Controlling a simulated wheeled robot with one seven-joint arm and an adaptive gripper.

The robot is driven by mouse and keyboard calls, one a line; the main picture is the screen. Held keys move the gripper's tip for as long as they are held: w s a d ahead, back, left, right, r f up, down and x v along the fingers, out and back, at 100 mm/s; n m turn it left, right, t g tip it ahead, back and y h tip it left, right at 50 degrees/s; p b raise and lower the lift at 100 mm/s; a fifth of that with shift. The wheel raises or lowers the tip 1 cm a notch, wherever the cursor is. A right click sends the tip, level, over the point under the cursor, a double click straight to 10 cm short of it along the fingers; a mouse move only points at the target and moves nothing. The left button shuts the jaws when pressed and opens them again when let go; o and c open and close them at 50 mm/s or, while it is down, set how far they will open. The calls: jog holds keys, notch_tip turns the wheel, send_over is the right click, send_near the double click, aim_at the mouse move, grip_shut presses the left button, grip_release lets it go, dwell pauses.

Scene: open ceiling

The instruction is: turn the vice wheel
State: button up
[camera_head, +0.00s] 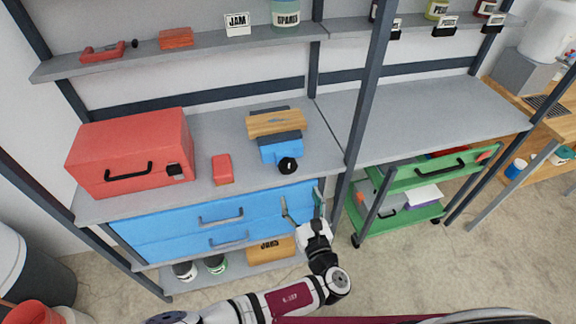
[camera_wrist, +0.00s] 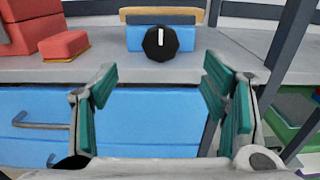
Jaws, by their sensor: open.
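The blue vice (camera_head: 280,148) stands on the grey workbench, with a wooden block (camera_head: 276,123) along its top. Its black wheel (camera_head: 288,165) faces the front edge of the bench. In the wrist view the black wheel (camera_wrist: 160,44) shows a white mark pointing up, and the blue vice body (camera_wrist: 187,40) is behind it. My gripper (camera_head: 302,205) is in front of the blue drawers, below and in front of the wheel. In the wrist view my gripper (camera_wrist: 158,90) is open and empty, its green-padded fingers spread wide, with the wheel beyond and above them, not touched.
A red toolbox (camera_head: 130,155) and a small red box (camera_head: 222,169) stand left of the vice. Blue drawers (camera_head: 215,222) with handles are under the bench. A dark upright post (camera_head: 362,95) rises right of the vice. A green cart (camera_head: 400,220) stands farther right.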

aim_at(289, 167)
jog(key=b+x, duration=0.2)
jog(key=x, duration=0.2)
jog(key=b+x, duration=0.2)
jog(key=x, duration=0.2)
jog(key=b+x, duration=0.2)
jog(key=x, duration=0.2)
jog(key=shift+w+f, duration=0.2)
jog(key=shift+f, duration=0.05)
jog(key=shift+w+a+r+b, duration=0.15)
jog(key=shift+w+a+b, duration=0.05)
jog(key=shift+w+b, duration=0.4)
jog(key=c, duration=1.1)
jog(key=shift+c, duration=0.2)
